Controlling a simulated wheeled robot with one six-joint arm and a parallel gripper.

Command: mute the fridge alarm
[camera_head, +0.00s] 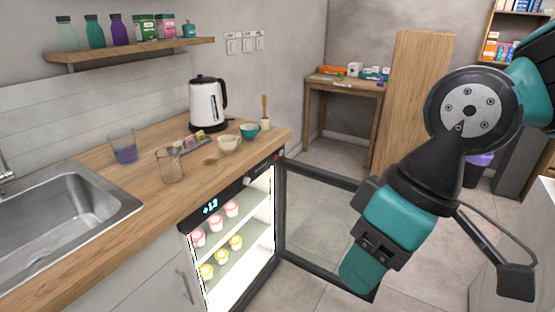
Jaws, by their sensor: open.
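The small fridge (212,228) is built in under the wooden counter, with its lit inside showing. Its dark glass door (318,222) stands wide open to the right. On the dark top strip, a cyan display (210,207) reads what looks like +12. Farther right on the strip are a small round control (247,182) and a tiny red spot (276,158); I cannot tell which one is the alarm mute. My gripper (362,276) is in front of the door, right of the strip and apart from it. It is open; its fingertips are hard to make out.
Pots with red and yellow lids (231,208) stand on the fridge shelves. A kettle (207,104), cups (229,144) and glass beakers (170,165) stand on the counter. The sink (60,225) is at left.

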